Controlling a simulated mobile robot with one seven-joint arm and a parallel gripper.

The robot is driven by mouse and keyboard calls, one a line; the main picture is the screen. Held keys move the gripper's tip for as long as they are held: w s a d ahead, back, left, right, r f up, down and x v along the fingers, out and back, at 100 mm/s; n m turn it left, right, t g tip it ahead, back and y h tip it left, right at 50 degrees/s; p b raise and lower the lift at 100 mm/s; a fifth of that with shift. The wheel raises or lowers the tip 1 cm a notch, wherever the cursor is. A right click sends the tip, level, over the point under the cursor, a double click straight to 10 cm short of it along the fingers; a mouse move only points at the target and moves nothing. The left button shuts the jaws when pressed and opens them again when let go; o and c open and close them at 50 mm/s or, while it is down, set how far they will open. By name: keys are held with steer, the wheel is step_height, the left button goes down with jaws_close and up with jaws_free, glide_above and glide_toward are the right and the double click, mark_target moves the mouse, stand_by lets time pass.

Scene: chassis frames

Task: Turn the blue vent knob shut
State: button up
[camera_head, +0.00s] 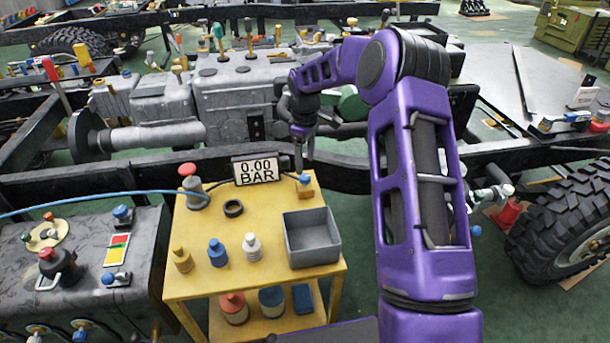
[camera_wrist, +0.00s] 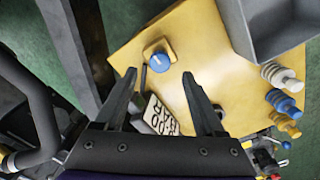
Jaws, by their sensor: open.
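The blue vent knob (camera_head: 304,179) sits on a small yellow block at the back right corner of the yellow cart (camera_head: 335,268). In the wrist view the round blue knob (camera_wrist: 161,62) has a pale mark on its top and lies just past my fingertips, between their lines. My gripper (camera_head: 302,158) is just above and behind the knob, pointing down. In the wrist view my gripper (camera_wrist: 159,75) is open with nothing between its fingers. I cannot tell the exact gap to the knob. The display (camera_head: 255,170) beside it reads 0.00 BAR.
A red-topped fitting (camera_head: 190,183) with a blue hose stands at the cart's back left. The dark chassis rail (camera_head: 120,176) runs close behind the cart.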

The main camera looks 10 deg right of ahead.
mark_target(305, 176)
step_height(305, 176, down, 5)
steer(key=shift+f, duration=0.1)
stand_by(0.3)
jaws_close()
